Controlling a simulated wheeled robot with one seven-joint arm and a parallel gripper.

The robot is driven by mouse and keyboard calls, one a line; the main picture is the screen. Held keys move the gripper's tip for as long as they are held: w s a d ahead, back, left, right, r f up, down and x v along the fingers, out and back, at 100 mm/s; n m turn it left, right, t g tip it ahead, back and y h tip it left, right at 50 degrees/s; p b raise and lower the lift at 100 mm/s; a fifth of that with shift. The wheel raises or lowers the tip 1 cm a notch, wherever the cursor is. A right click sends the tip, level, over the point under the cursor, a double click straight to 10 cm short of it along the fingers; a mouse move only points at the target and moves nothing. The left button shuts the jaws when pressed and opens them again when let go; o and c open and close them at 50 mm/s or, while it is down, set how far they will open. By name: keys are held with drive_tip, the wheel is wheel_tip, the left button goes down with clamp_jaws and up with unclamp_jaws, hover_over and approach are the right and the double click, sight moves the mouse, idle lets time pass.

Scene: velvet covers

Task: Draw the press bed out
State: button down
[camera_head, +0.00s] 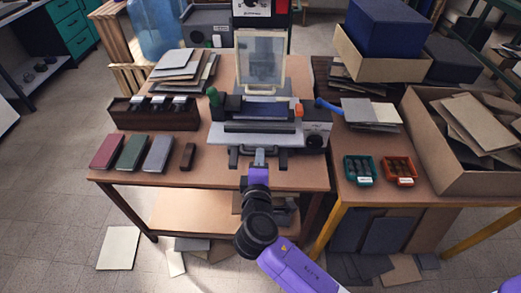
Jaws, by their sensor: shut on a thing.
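The press (315,128) stands on the middle wooden table, with an upright clear guard panel (260,58) at its back. Its press bed (226,138) is a light grey plate at the front, with a dark bar across it. A dark handle (278,151) runs along the bed's front edge. My gripper (259,155) reaches in from the front and is shut on the middle of this handle. Its fingertips are small here and partly hidden by my wrist.
Red, green and grey covers (131,152) and a small brown block (187,156) lie left of the press. A dark wooden rack (153,123) stands behind them. A blue-handled tool (328,106), small trays (358,170) and cardboard boxes are at right. The table front before the bed is clear.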

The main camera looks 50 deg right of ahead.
drive_tip(key=f+v, duration=0.1)
drive_tip(key=v, duration=0.7)
drive_tip(key=shift+s+a+f, duration=0.2)
drive_tip(key=shift+a+f, duration=0.15)
drive_tip(key=shift+f, duration=0.1)
drive_tip(key=c, duration=1.5)
unclamp_jaws()
drive_tip(key=shift+o, duration=0.2)
drive_tip(key=v, duration=0.7)
drive_tip(key=shift+s+a+b, duration=0.2)
drive_tip(key=shift+a+b, duration=0.1)
drive_tip(key=shift+b, duration=0.15)
drive_tip(key=shift+r, duration=0.1)
